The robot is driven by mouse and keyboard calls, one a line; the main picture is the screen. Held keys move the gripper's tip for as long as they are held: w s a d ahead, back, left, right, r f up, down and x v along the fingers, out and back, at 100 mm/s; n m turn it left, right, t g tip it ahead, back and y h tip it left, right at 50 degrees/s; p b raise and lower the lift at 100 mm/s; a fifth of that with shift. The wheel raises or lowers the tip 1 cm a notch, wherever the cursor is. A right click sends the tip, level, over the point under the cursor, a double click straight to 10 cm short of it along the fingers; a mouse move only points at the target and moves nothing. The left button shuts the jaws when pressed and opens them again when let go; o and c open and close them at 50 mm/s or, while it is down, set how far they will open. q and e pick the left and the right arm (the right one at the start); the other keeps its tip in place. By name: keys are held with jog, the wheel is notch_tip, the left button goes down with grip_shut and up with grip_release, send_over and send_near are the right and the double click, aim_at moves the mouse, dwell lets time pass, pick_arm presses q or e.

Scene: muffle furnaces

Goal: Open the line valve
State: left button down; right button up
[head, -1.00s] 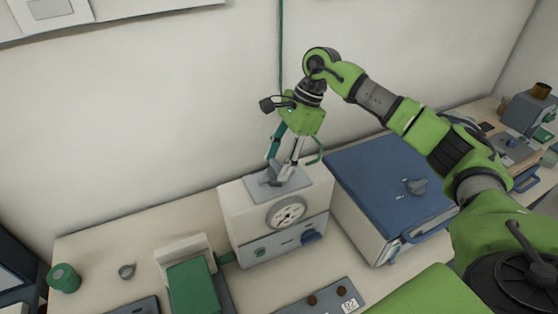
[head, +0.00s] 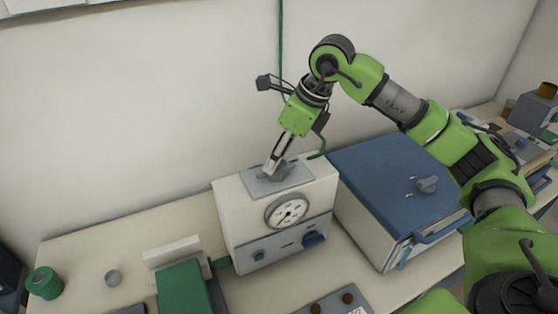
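A grey valve handle (head: 283,175) sits on a grey plate on top of a white box (head: 229,208) with a round dial gauge on its front. The handle is partly hidden by my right gripper (head: 272,168). This gripper reaches down from above, tilted, with its fingertips at the handle. Its fingers overlap in this view, so I cannot tell whether they are closed on the handle. My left gripper is not in view.
A blue-lidded box (head: 375,180) with a grey knob stands right of the white box. A green block (head: 182,290) and a green cylinder (head: 43,283) are at the left. A green line (head: 281,45) runs up the wall behind.

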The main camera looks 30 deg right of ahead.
jog(key=m+b, duration=0.1)
jog(key=m, duration=0.1)
jog(key=m+h+b, duration=0.1)
jog(key=m, duration=0.1)
jog(key=shift+a+m+t+h, duration=0.15)
jog(key=shift+m+t+h, duration=0.15)
jog(key=shift+t, duration=0.1)
jog(key=shift+m+h+b, duration=0.7)
jog(key=shift+m+b, duration=0.3)
jog(key=shift+m, duration=0.9)
jog(key=o, duration=1.1)
jog(key=shift+s+r, duration=0.1)
jog(key=v, duration=1.2)
jog(key=shift+a, duration=0.15)
